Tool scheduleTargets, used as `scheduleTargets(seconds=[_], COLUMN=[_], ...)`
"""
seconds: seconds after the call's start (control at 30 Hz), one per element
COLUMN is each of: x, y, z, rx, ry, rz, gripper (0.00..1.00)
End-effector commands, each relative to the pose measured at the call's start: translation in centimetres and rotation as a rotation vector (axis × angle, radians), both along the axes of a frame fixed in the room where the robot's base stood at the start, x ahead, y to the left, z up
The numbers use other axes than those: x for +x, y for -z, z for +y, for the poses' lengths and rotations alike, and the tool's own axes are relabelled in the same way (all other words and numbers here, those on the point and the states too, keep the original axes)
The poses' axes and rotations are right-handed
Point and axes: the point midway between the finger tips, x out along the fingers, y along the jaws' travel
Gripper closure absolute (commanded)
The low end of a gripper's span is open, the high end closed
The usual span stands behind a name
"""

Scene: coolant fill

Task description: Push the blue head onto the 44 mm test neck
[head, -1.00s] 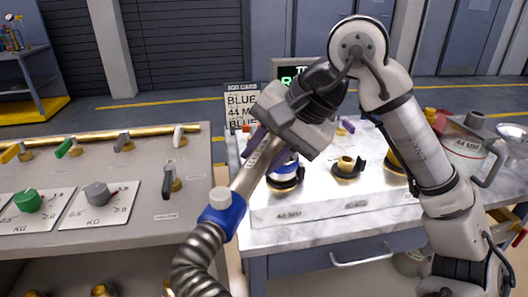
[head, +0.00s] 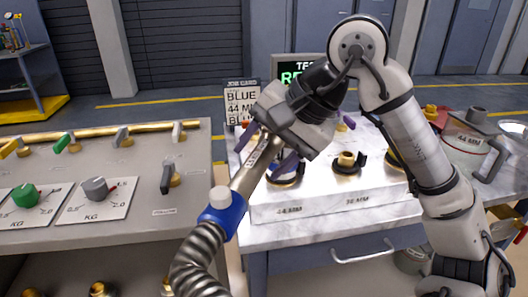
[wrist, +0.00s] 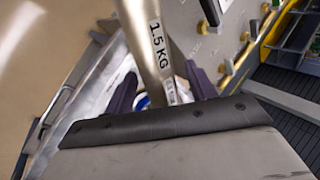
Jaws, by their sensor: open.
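A metal filling tube marked 1.5 KG (wrist: 158,45) runs up from a grey hose, with a blue collar (head: 222,220) and white button at its lower end. In the head view its upper end passes behind my gripper (head: 265,152), whose purple fingers stand apart on either side of it. In the wrist view the tube lies between the open fingers.
A second neck (head: 347,162) stands right of the first on the white block (head: 320,207); another is half behind my arm. A job card (head: 241,100) and a partly hidden screen (head: 290,70) stand behind. A panel with dials (head: 25,195) and levers fills the left.

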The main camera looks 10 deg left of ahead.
Motion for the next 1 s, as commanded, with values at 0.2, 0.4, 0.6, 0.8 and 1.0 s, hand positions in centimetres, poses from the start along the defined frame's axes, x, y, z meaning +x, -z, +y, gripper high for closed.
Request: scheduleTargets(seconds=[0.2,0.4,0.6,0.8,1.0], x=[0.0,-0.5,-1.1,-1.4,-1.6], y=[-0.6,-3.9,-7.9,-10.6,-11.5], z=[-0.5,-2.5,-5.0,-6.8,-7.5], rx=[-0.002,0.000,0.000,-0.001,0.000], ry=[0.002,0.003,0.003,0.004,0.001], rz=[0.003,-0.001,-0.001,0.000,0.001], gripper=[0.44,0.44,0.44,0.44,0.44])
